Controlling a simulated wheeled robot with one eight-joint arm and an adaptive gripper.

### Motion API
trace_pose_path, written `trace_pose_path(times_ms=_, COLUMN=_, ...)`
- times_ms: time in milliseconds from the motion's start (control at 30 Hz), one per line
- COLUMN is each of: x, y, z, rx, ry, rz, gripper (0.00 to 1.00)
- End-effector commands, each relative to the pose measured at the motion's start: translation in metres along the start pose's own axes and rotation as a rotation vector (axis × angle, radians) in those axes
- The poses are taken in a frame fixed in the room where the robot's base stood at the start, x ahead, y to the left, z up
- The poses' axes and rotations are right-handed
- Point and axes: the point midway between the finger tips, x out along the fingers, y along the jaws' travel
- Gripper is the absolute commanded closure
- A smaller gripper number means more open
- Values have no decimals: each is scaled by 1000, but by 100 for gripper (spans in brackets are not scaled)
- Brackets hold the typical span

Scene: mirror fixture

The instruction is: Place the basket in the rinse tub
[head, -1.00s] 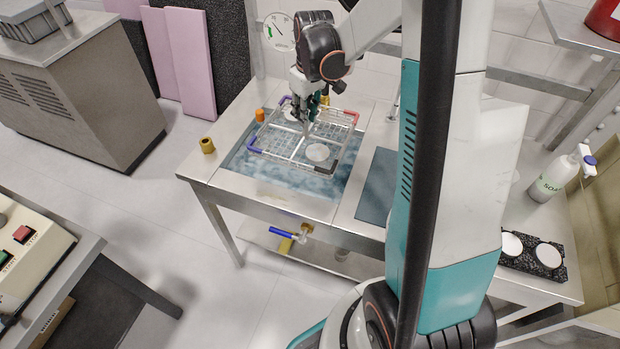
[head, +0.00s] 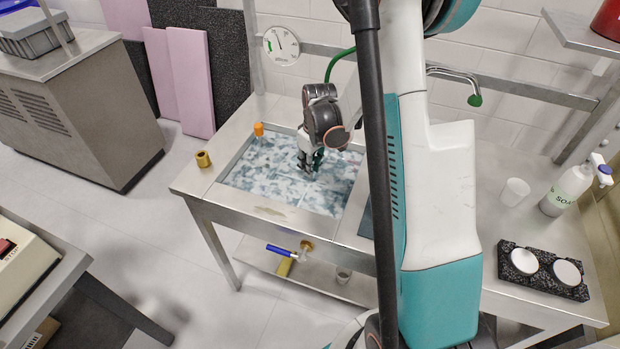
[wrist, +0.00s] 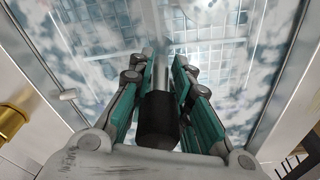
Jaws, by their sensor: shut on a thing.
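My gripper (head: 309,170) is low over the foam-covered tub (head: 236,183), pointing down, its fingertips at the liquid. In the wrist view its fingers (wrist: 166,72) are shut on a narrow grey upright, which looks like the basket's handle. The wire basket itself does not show clearly in the head view; it appears to be under the foamy liquid. A faint grid (wrist: 213,60) shows through the foam in the wrist view; I cannot tell whether it is basket mesh or tub floor. A second, dark blue tub (head: 366,221) is mostly hidden behind my arm.
A green-tipped tap (head: 455,78), white cup (head: 515,192), soap bottle (head: 566,190) and black holder with two white discs (head: 543,271) are to the right. A dial (head: 281,45) is behind.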

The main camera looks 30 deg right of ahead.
Motion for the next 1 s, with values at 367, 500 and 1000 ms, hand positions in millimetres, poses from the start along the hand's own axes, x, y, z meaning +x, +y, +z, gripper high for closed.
trace_pose_path(times_ms=367, x=37, y=0, z=4, rx=0, ry=0, rz=0, gripper=100)
trace_pose_path(times_ms=500, x=45, y=0, z=6, rx=0, ry=0, rz=0, gripper=100)
trace_pose_path(times_ms=1000, x=45, y=0, z=6, rx=0, ry=0, rz=0, gripper=58)
